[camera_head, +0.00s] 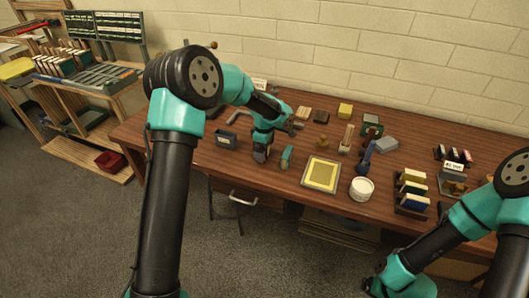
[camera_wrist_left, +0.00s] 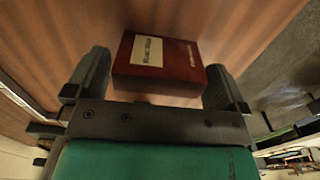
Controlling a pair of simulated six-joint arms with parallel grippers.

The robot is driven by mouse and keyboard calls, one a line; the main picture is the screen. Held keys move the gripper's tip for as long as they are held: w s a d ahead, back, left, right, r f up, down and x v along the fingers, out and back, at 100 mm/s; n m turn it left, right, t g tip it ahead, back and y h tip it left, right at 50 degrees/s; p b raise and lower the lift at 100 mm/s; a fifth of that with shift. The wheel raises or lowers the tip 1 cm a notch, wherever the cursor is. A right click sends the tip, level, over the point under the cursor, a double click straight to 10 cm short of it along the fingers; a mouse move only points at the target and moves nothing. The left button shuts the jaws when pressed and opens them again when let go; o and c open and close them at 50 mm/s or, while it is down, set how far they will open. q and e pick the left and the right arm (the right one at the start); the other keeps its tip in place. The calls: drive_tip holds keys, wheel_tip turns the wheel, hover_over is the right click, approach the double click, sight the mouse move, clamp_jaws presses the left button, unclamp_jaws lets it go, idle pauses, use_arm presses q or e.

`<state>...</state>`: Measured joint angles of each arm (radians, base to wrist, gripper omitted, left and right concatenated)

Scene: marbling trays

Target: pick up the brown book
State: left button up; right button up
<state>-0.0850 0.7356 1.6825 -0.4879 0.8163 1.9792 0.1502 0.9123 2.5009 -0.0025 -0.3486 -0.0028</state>
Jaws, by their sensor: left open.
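The brown book (camera_wrist_left: 146,75), reddish brown with a cream label and small lettering, lies on the wooden table in the left wrist view. My left gripper (camera_wrist_left: 157,82) is open, with one dark finger to each side of the book. Whether either finger touches it I cannot tell. In the head view my left gripper (camera_head: 274,154) is low over the left-middle of the table, and I cannot make out the book there. My right gripper (camera_head: 378,280) is at the bottom right, in front of the table, and its jaws are not clear.
A yellow framed tray (camera_head: 321,187) and a white tub (camera_head: 362,189) stand right of my left gripper. A rack of upright books (camera_head: 411,201) stands further right. Several small blocks lie behind.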

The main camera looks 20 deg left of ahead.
use_arm(q)
drive_tip(key=c, duration=0.8)
drive_tip(key=shift+o, duration=0.2)
drive_tip(key=shift+r, duration=0.2)
drive_tip(key=shift+r, duration=1.55)
drive_tip(key=s+d, duration=0.2)
drive_tip(key=s, duration=0.5)
drive_tip(key=s+d+r, duration=0.1)
drive_tip(key=s+d, duration=0.2)
drive_tip(key=s, duration=0.5)
drive_tip(key=shift+d+r, duration=0.3)
